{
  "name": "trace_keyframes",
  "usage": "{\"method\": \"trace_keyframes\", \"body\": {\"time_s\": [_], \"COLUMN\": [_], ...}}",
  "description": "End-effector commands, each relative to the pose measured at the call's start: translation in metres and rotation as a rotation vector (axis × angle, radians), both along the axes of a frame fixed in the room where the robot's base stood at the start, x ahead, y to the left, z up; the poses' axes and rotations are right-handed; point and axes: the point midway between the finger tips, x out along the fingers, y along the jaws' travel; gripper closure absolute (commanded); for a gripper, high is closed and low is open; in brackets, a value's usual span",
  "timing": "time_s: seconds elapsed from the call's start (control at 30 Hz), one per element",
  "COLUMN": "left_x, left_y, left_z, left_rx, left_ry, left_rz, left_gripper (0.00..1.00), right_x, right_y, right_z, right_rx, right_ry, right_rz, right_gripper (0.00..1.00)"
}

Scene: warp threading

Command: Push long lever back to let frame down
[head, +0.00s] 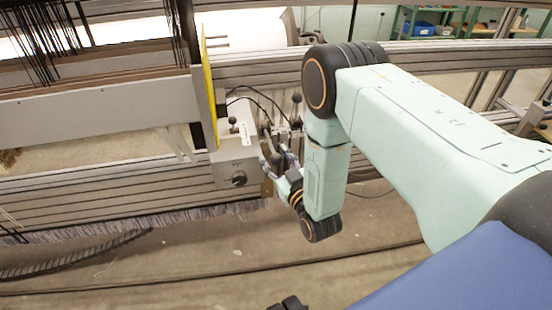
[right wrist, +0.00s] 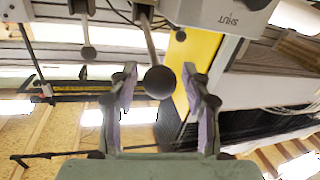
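My right gripper (head: 275,160) reaches the lever group beside a grey control box (head: 236,160). In the right wrist view the gripper (right wrist: 161,95) is open, with one finger on each side of a black ball knob (right wrist: 159,82) on a long metal lever (right wrist: 150,42). The knob sits between the fingers with gaps on both sides. A second lever with a ball knob (right wrist: 88,52) stands to the left, outside the fingers. In the head view a dark ball knob (head: 297,97) shows above the gripper.
A yellow plate (head: 209,90) stands beside the control box. A grey loom beam (head: 100,108) with dark hanging wires (head: 40,40) is at the left. Cables run behind the levers. Long metal rails (head: 440,55) cross behind my right arm. The floor (head: 200,260) in front is mostly clear.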

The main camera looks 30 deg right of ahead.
Motion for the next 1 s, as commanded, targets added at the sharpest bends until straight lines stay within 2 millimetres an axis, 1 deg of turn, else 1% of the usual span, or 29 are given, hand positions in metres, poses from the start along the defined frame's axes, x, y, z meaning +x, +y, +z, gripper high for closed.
{"method": "trace_keyframes", "body": {"time_s": [0.03,0.07,0.5,1.0], "left_x": [0.0,0.0,0.0,0.0], "left_y": [0.0,0.0,0.0,0.0], "left_z": [0.0,0.0,0.0,0.002], "left_rx": [0.0,0.0,0.0,0.0], "left_ry": [0.0,0.0,0.0,0.0], "left_rz": [0.0,0.0,0.0,0.0], "left_gripper": [0.52,0.52,0.52,0.52], "right_x": [-0.0001,-0.0001,-0.0004,-0.0009], "right_y": [0.0,0.0,0.0,-0.0001], "right_z": [-0.0001,-0.0001,-0.0003,0.0005], "right_rx": [0.0,0.0,0.0,0.001], "right_ry": [0.0,0.0,0.0,0.007], "right_rz": [0.0,0.0,0.0,0.0], "right_gripper": [0.59,0.62,0.99,1.0]}}
